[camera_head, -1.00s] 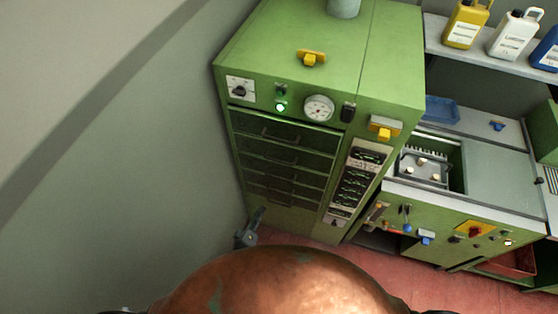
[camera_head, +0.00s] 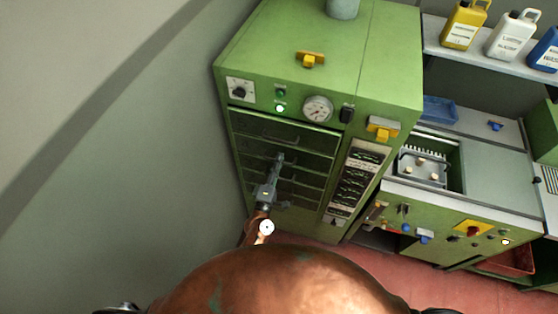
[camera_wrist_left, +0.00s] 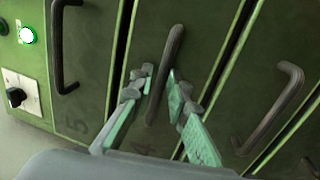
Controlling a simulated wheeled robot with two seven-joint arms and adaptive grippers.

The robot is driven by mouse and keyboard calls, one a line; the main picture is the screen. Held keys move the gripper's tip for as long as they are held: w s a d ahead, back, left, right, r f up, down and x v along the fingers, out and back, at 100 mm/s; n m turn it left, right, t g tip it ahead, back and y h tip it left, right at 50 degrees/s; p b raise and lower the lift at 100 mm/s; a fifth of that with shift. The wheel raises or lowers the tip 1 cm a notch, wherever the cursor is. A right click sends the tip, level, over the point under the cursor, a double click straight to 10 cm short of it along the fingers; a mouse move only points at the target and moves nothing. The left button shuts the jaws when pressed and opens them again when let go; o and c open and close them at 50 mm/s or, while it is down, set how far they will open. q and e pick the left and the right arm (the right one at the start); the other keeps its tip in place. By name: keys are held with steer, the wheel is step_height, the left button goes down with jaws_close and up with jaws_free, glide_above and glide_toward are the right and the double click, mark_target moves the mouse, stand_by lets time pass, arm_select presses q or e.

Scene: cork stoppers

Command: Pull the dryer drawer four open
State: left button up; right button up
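Drawer four (camera_head: 310,164) is the second drawer down in the green dryer cabinet and looks shut. In the left wrist view its face carries a faint 4, and its dark bar handle (camera_wrist_left: 170,50) stands in the middle. My left gripper (camera_head: 279,158) is at this drawer's front in the head view, covering part of it. In the left wrist view the fingers of my left gripper (camera_wrist_left: 160,80) are apart, one on each side of the handle. Whether they touch it is not clear. My right gripper is not in view.
The drawer marked 5 (camera_wrist_left: 95,60) is above, with its own handle (camera_wrist_left: 57,50); another handle (camera_wrist_left: 270,110) is on the drawer below. A green lamp, knob and dial (camera_head: 318,109) sit above the drawers. A sink bench (camera_head: 490,180) stands at right; a wall is at left.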

arm_select(q)
steer(key=shift+w, duration=0.15)
steer(key=shift+c, duration=0.4)
jaws_close()
